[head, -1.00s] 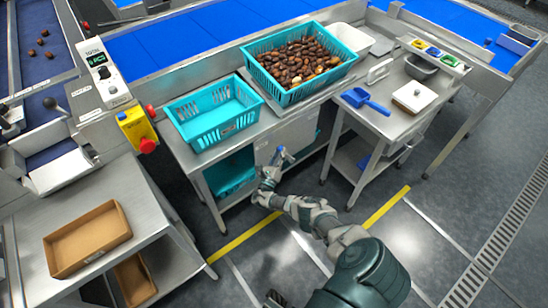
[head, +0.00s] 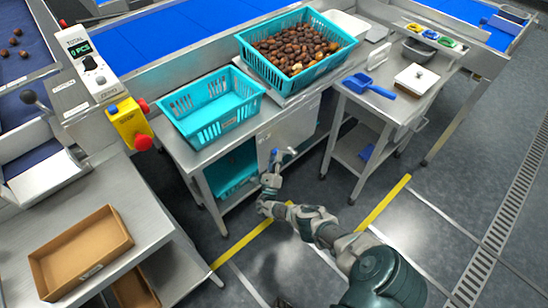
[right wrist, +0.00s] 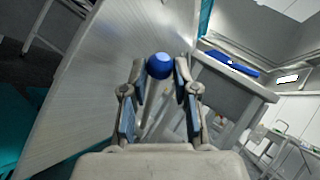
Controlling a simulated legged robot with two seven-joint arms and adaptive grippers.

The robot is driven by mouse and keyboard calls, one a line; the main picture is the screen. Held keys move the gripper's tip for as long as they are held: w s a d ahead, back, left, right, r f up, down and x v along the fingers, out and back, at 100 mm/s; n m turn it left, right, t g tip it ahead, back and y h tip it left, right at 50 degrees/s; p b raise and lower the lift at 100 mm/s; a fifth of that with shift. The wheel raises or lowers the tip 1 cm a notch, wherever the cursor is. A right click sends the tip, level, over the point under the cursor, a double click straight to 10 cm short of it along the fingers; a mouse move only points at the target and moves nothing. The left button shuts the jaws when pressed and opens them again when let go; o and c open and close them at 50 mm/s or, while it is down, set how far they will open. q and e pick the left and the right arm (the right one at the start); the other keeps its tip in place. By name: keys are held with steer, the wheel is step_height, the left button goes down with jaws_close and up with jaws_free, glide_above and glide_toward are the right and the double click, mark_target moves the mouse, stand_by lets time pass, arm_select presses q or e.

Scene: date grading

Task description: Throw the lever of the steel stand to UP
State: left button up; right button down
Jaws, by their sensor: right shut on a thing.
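The steel stand (head: 190,150) has a pale side panel, and its lever shows in the right wrist view as a blue ball knob (right wrist: 159,66) on a grey rod. My right gripper (head: 272,172) is at the panel's front, and in the right wrist view its two fingers (right wrist: 160,92) are on either side of the rod, just below the knob. It is shut on the lever. In the head view the lever is small and partly hidden by the fingers, so I cannot tell whether it stands up or down. My left gripper is not in view.
On the stand are an empty teal crate (head: 258,98) and a crate of dates (head: 354,44). A side table (head: 408,108) holds a blue scoop (head: 366,82) and a white-lidded box. A cardboard tray (head: 128,240) lies at lower left. The floor (head: 440,225) at right is clear.

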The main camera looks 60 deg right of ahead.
steer(key=shift+w+a+f, duration=0.15)
steer(key=shift+w+a, duration=0.05)
steer(key=shift+a, duration=0.05)
steer(key=c, duration=1.1)
jaws_free()
steer(key=shift+o, duration=1)
steer(key=shift+f, duration=0.1)
steer(key=v, duration=0.7)
steer(key=shift+a+f, duration=0.15)
steer(key=shift+f, duration=0.05)
